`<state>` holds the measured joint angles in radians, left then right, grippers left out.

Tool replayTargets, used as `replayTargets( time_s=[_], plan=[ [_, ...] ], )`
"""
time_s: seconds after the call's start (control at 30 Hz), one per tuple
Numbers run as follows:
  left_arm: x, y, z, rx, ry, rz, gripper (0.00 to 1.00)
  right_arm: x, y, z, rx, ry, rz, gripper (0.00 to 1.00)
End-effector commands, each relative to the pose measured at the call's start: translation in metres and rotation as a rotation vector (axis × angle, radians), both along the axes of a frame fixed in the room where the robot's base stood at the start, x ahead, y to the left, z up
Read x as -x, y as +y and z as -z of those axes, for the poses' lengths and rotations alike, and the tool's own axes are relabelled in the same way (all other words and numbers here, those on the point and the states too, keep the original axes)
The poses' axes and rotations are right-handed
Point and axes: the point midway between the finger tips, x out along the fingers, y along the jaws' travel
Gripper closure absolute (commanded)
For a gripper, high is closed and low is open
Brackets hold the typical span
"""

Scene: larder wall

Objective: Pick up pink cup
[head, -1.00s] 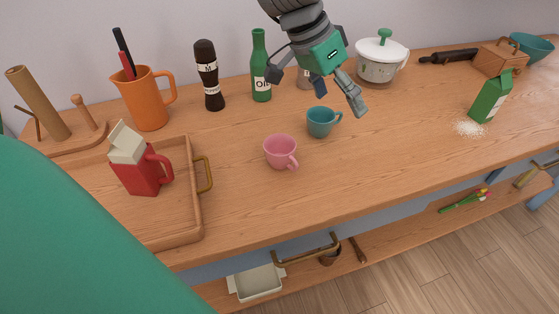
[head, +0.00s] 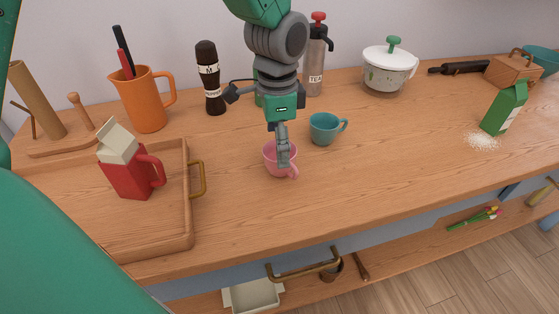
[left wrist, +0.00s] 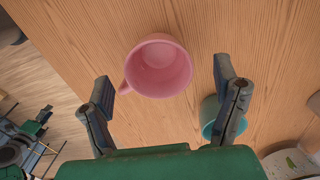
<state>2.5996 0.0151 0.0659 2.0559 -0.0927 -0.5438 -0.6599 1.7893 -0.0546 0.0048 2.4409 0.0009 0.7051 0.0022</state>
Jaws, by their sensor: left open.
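The pink cup (head: 271,158) stands upright on the wooden counter, its handle toward the front right in the head view. My left gripper (head: 258,130) is above it with jaws open, and one finger covers part of the cup. In the left wrist view the pink cup (left wrist: 160,66) shows its empty inside, ahead of the open left gripper (left wrist: 163,82) and between its fingers. The cup's handle lies near the left finger there. No grip on the cup shows. My right gripper is not in view.
A teal cup (head: 324,128) stands close to the right of the pink cup; in the left wrist view it (left wrist: 210,115) is partly behind a finger. A pepper mill (head: 210,78) and tea flask (head: 315,62) stand behind. A wooden tray (head: 178,245) is at left. The counter's front is clear.

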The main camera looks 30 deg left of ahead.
Motion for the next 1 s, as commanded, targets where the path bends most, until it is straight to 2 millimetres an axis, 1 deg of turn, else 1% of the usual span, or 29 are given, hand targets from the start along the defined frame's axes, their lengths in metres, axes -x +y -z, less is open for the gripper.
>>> replayTargets(
  time_s=[0.2,0.3,0.4,0.6,0.63,0.67,0.7,0.77,0.8,1.0],
  plan=[
    [-0.002,-0.001,0.034,-0.001,0.005,-0.001,0.18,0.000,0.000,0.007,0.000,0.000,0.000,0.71],
    [-0.002,-0.001,0.045,-0.001,0.004,-0.001,0.18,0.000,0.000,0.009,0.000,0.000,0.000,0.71],
    [-0.002,-0.001,0.050,0.000,0.001,-0.001,0.18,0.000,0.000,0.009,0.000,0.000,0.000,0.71],
    [-0.002,-0.001,0.050,0.000,0.000,-0.001,0.18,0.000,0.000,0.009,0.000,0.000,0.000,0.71],
    [-0.002,-0.001,0.049,0.000,0.000,-0.001,0.25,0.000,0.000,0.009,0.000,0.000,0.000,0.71],
    [-0.002,-0.001,0.050,0.001,0.001,-0.001,0.35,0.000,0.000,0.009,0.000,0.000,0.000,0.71],
    [-0.002,-0.001,0.050,0.001,0.001,-0.001,0.49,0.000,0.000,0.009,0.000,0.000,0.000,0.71],
    [-0.002,-0.001,0.050,0.001,0.001,-0.001,0.71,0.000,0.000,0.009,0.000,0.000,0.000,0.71],
    [-0.002,-0.001,0.050,0.001,0.001,-0.001,0.73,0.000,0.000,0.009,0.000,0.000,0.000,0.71],
    [-0.002,-0.001,0.049,0.001,0.001,-0.001,0.75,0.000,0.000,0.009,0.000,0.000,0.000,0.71]
  ],
)
